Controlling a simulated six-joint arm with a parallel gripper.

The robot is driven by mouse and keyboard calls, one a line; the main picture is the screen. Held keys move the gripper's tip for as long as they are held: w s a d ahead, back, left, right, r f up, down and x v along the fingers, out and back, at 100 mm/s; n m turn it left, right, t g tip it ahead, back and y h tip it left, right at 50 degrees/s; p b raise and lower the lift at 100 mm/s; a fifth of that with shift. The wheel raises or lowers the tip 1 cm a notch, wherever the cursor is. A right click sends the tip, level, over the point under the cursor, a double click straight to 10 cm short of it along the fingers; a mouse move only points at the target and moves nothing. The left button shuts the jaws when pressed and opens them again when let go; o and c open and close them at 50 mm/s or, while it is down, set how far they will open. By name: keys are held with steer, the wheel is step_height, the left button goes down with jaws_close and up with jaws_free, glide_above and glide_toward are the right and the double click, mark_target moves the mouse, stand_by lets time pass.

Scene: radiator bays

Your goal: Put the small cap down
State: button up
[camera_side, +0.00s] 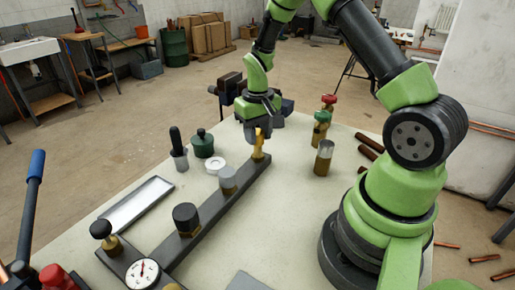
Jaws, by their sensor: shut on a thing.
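My gripper (258,112) is over the far end of a dark bar (207,212) on the table, close above a yellow brass fitting (258,143) at that end. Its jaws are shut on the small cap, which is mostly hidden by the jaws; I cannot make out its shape. I cannot tell whether it touches the fitting. Along the bar stand a grey cap (228,176) and a larger black cap (186,216), both upright.
Left of the bar are an empty shallow tray (137,204), a white ring (215,164), a green pot (202,145) and a dark-handled brush (178,148). A brass-grey cylinder (324,158) and red-handled valve (321,125) stand right. A gauge (142,272) is in front. The table's middle right is clear.

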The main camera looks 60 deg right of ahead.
steer(key=shift+r, duration=1.2)
steer(key=shift+a+r, duration=0.1)
steer(key=shift+a, duration=0.1)
steer(key=s+a+r+n, duration=0.3)
steer(key=a+r+n, duration=0.3)
steer(key=a, duration=0.5)
steer(key=m, duration=0.6)
glide_toward(245, 218)
step_height(245, 218, down, 2)
steer(key=shift+s, duration=0.1)
steer(key=shift+f, duration=2.4)
steer(key=shift+f, duration=0.1)
steer(key=o, duration=1)
steer(key=shift+o, duration=0.2)
